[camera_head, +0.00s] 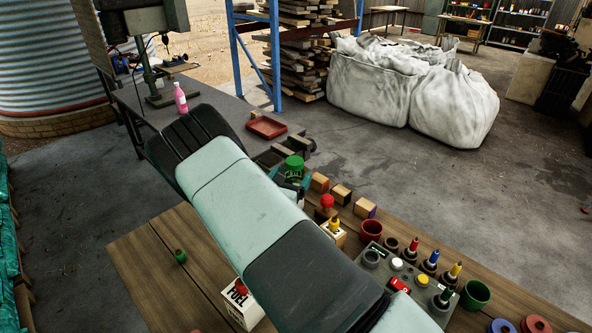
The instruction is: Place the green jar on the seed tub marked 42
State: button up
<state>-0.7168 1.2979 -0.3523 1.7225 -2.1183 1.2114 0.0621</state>
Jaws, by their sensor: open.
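A green-topped item (294,163) shows just beyond my arm, near the table's far edge; its lower part is partly hidden, so I cannot tell whether it is the jar. A smaller dark green jar-like item (180,256) stands alone on the left of the wooden table. Another pale box (331,238) carries a yellow-topped item. I cannot make out a 42 anywhere.
A red cup (371,231), several wooden blocks (341,194) and a grey panel (400,268) with coloured bottles crowd the table's right side. A green cup (474,294) stands beside the panel. The table's left part is mostly bare. A side bench (225,105) holds a pink bottle (180,98) and red tray (267,127).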

jog(key=v, duration=0.8)
jog(key=s+d+r+m+g+h, duration=0.3)
jog(key=s+d+r+m+g, duration=0.2)
jog(key=d+r+m+g, duration=0.35)
jog(key=s+d+r+m+g+h, duration=0.2)
jog(key=s+d+r+m+g, duration=0.3)
jog(key=d+r+m, duration=0.6)
jog(key=s+a+r+m+y, duration=0.2)
jog(key=s+r+m+y, duration=0.2)
jog(key=s, duration=0.3)
jog(key=s+a+r+m+t+y, duration=0.1)
jog(key=s+a+r+m+y, duration=0.1)
jog(key=s, duration=0.6)
jog(key=s+a+r+m+t+y, duration=0.1)
jog(key=s+a+r+m+y, duration=0.1)
jog(key=s+r+m+y, duration=0.3)
notch_tip(320, 180, up, 2)
jog(key=shift+s+r+m+y, duration=0.1)
jog(key=shift+s+m+y, duration=0.3)
jog(key=shift+s, duration=0.75)
